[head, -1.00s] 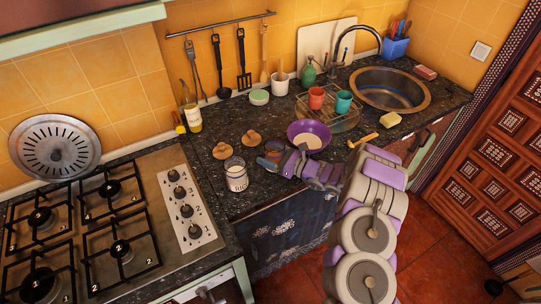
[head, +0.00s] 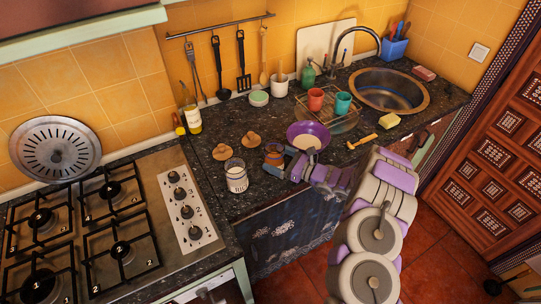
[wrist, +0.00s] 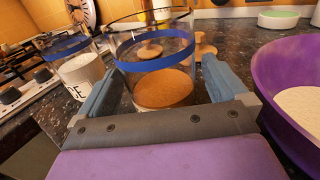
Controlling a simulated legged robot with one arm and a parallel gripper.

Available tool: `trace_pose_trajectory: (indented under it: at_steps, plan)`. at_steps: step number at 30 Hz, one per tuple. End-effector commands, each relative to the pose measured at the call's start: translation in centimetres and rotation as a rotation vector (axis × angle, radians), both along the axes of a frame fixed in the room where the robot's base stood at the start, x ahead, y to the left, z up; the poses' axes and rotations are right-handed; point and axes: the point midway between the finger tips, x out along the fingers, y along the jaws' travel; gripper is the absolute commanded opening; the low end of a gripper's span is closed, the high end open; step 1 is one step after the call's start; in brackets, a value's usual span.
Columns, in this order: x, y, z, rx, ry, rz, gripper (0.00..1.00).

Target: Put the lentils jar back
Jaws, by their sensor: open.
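The lentils jar (head: 273,154) is an open glass jar with a blue band and orange-brown lentils low inside. It stands upright on the dark counter. In the wrist view the jar (wrist: 163,88) sits between the two spread fingers of my gripper (wrist: 155,85), with clear space beside the right finger. I cannot tell whether the left finger touches it. My gripper (head: 284,164) is open, low over the counter. Two cork-coloured knobbed lids, one at left (head: 222,151) and one at right (head: 252,139), lie behind the jars.
A glass jar of white contents (head: 236,178) stands left of the lentils jar, near the counter's front edge. A purple bowl (head: 325,134) with pale contents stands close on the right. The stove (head: 150,210) is further left.

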Motion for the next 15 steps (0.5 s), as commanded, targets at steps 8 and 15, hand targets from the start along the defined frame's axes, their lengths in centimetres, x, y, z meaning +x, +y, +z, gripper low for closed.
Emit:
trace_pose_trajectory:
  at_steps: [8, 15]
  plan:
    - [-2.3, -5.4, 0.1, -0.001, 0.001, -0.004, 1.0]
    - [-3.4, -7.8, 0.0, -0.002, 0.001, -0.002, 1.0]
